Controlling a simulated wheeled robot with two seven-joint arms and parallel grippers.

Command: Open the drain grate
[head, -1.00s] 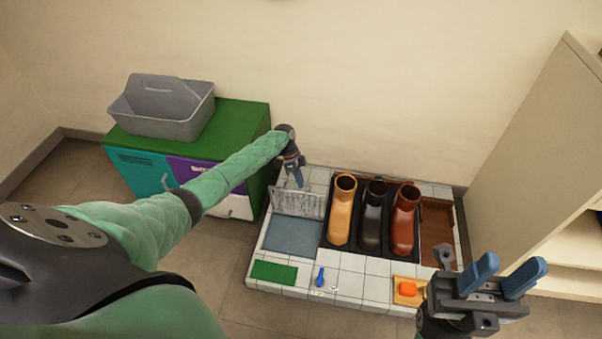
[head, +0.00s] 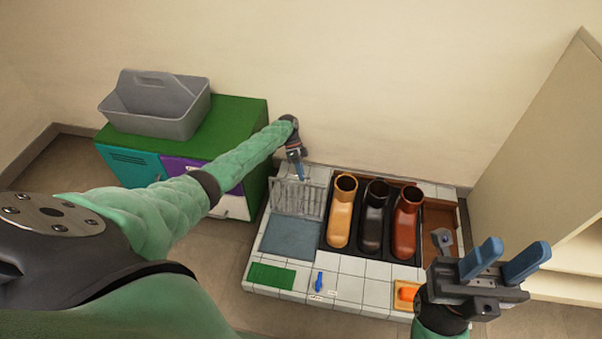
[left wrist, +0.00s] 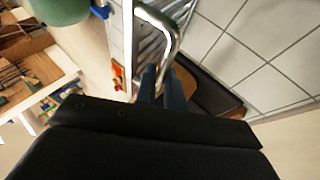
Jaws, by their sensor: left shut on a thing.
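The drain grate (head: 297,200) is a grey slatted panel at the left of the tiled platform. It stands raised, close to upright, at the back edge of a blue-grey recess (head: 290,240) that lies uncovered in front of it. My left gripper (head: 301,177) is at the grate's top edge, shut on its handle. In the left wrist view the bent metal handle (left wrist: 172,30) runs to the blue fingers (left wrist: 160,88); the exact contact is partly hidden. My right gripper (head: 505,262) is open and empty at the lower right, in front of the platform.
Three pipe elbows, orange (head: 341,215), black (head: 374,215) and red-brown (head: 405,220), stand right of the grate. A green cabinet (head: 235,115) carries a grey caddy (head: 160,105) at the left. A green pad (head: 272,275), a blue-handled valve (head: 319,282) and an orange piece (head: 407,293) lie along the front.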

